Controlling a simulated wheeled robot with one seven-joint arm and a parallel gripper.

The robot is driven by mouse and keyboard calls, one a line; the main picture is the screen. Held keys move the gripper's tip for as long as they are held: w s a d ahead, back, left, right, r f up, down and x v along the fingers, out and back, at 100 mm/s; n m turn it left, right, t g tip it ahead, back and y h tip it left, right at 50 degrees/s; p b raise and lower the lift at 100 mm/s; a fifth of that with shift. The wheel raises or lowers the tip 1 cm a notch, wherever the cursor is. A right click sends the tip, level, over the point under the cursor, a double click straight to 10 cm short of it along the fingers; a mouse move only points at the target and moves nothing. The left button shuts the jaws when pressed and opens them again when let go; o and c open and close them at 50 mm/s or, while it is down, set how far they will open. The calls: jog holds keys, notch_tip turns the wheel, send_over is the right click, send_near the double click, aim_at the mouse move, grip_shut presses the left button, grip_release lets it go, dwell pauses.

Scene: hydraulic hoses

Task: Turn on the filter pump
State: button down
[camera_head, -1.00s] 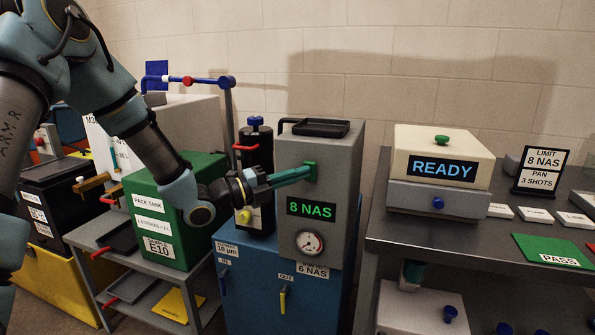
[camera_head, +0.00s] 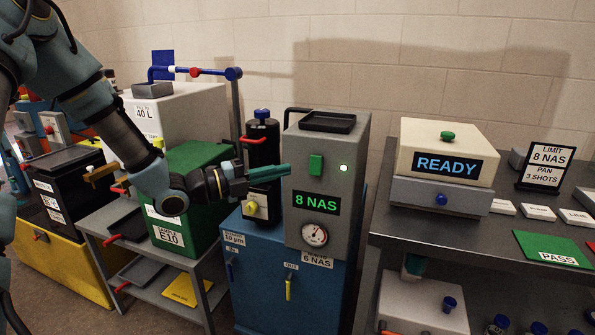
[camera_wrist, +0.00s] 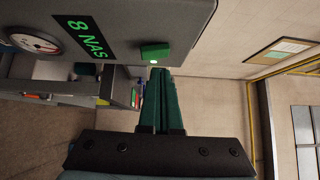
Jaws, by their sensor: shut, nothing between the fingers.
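The filter pump unit is a grey box (camera_head: 357,198) on a blue cabinet (camera_head: 251,270). In the wrist view, the shut fingers (camera_wrist: 161,72) point toward the panel, with the switch (camera_wrist: 156,51) and lit lamp (camera_wrist: 154,62) just beyond.
A black cylinder (camera_head: 262,148) with a red handle stands behind my gripper. A green pack tank (camera_head: 195,160) sits on a cart to the left. A steel bench (camera_head: 450,237) at right holds a counter reading "READY" (camera_head: 447,166).

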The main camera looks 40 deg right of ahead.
jog(key=shift+v, duration=2.2)
jog(key=shift+s, duration=0.1)
jog(key=shift+a, duration=0.1)
jog(key=s+a+f+m+y, duration=0.2)
jog(key=a+f+m+y, duration=0.15)
jog(key=a+m, duration=0.25)
jog(key=s+a+f+m+g+y, duration=0.1)
jog(key=s+a+f+m+y, duration=0.1)
jog(key=a+m+y, duration=0.3)
jog(key=s+a+f+m+y, duration=0.2)
jog(key=a+m, duration=0.4)
jog(key=m, duration=0.1)
jog(key=w+a+m+t+y, duration=0.3)
jog(key=a+m, duration=0.5)
jog(key=a, duration=0.2)
jog(key=w+a+r+m+t+y, duration=0.1)
jog(key=w+a+m+t+y, duration=0.2)
jog(key=a+m, duration=0.5)
jog(key=a+y, duration=0.1)
jog(key=a, duration=0.1)
jog(key=shift+a+r+m, duration=0.3)
jog(key=shift+a, duration=0.05)
